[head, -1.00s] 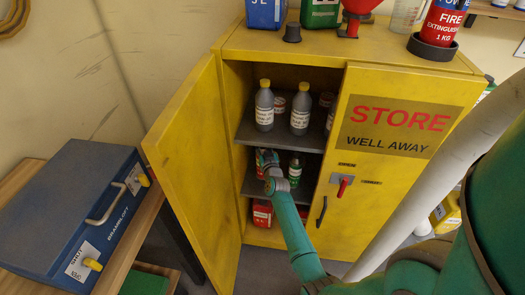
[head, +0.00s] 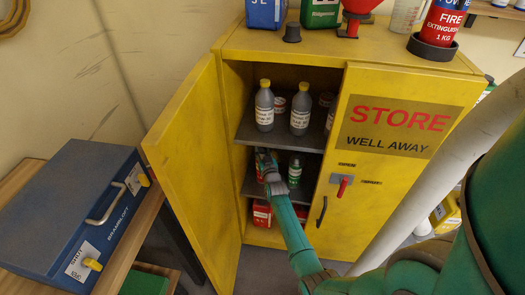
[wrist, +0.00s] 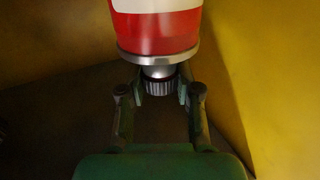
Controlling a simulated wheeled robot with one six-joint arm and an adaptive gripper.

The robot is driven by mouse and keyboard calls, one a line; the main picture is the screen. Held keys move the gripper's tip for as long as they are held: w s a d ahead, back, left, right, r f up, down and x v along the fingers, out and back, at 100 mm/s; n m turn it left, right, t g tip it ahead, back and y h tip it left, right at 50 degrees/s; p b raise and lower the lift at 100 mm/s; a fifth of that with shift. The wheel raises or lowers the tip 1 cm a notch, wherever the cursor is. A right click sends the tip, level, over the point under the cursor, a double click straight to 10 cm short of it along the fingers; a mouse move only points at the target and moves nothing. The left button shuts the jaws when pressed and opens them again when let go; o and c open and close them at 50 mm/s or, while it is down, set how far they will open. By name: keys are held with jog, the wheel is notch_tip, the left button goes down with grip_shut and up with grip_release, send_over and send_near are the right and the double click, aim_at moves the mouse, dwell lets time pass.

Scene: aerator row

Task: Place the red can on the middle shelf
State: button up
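The red can (head: 259,170) is at the left side of the middle shelf (head: 252,190) in the yellow cabinet, partly hidden by my gripper. In the wrist view the can (wrist: 157,32) shows red and white, with a silver rim and a grey ribbed cap. My gripper (wrist: 162,88) has its fingers close on both sides of the cap and looks shut on it. In the head view my gripper (head: 268,168) reaches into the cabinet from the front.
A small green bottle (head: 294,171) stands just right of the can. Two grey bottles with yellow caps, one at the left (head: 264,107), stand on the shelf above. The open yellow door (head: 195,165) is at left; the closed door (head: 375,160) bounds the right.

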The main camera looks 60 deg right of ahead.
jog(key=o, duration=0.4)
jog(key=s+a+n+t+y, duration=0.1)
jog(key=s+a+y, duration=0.1)
jog(key=s+a, duration=0.75)
jog(key=s+a+n+y, duration=0.2)
jog(key=s+a, duration=0.2)
jog(key=a, duration=1)
jog(key=s+a+n+t+y, duration=0.1)
jog(key=s+a+y, duration=0.1)
jog(key=s+a, duration=0.75)
jog(key=s+a+r+n+y, duration=0.5)
jog(key=s+a+r+y, duration=0.1)
jog(key=s+a+r, duration=0.9)
jog(key=s+a, duration=0.1)
jog(key=a, duration=0.1)
jog(key=shift+s+a+r+y, duration=0.2)
jog(key=shift+a+y, duration=0.1)
jog(key=shift+y, duration=0.1)
